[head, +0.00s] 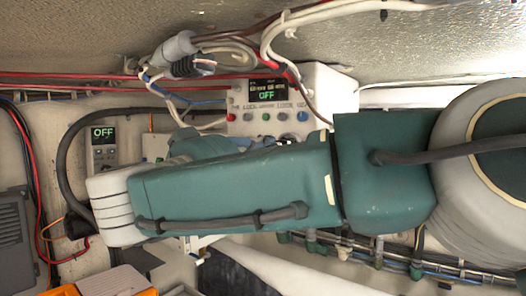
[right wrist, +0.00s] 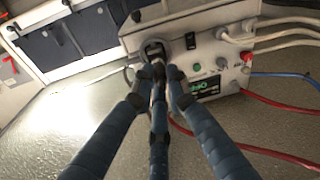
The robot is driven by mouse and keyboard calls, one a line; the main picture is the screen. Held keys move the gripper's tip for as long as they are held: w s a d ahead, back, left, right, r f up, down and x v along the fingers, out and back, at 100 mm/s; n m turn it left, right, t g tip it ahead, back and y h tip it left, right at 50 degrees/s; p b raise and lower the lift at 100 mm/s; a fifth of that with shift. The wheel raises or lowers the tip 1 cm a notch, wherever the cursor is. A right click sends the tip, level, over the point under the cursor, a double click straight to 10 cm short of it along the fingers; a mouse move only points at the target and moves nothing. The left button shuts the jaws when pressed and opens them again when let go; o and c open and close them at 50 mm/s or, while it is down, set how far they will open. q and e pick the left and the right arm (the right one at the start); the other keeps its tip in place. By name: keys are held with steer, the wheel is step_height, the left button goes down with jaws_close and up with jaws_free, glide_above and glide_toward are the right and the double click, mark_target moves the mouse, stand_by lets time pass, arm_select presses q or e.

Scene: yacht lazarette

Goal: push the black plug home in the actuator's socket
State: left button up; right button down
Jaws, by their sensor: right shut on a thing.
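My right gripper (right wrist: 156,76) has its blue, black-tipped fingers closed together in the right wrist view. They are shut on the black plug (right wrist: 154,48), at the face of the pale actuator box. The plug is small and partly covered by the fingertips. The socket is hidden behind it, and I cannot tell how deep the plug sits. In the head view the actuator box (head: 240,127) stands behind my teal right arm, which hides most of the gripper and the box's lower face. The box's display reads OFF. My left gripper is not in view.
Red, blue and white cables run to the box's left side in the head view. A grey cable connector (head: 178,48) hangs above it. A small panel (head: 104,150) also reading OFF is at the left. An orange object (head: 115,284) lies at the bottom left.

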stand_by(0.3)
steer(key=shift+p+x, duration=0.6)
steer(key=shift+x, duration=0.95)
steer(key=c, duration=1.6)
jaws_free()
steer(key=shift+d+f, duration=0.1)
steer(key=shift+c, duration=0.2)
steer(key=shift+s, duration=0.1)
steer(key=v, duration=0.7)
steer(key=shift+s, duration=0.2)
steer(key=shift+w+f, duration=0.1)
steer(key=shift+f, duration=0.05)
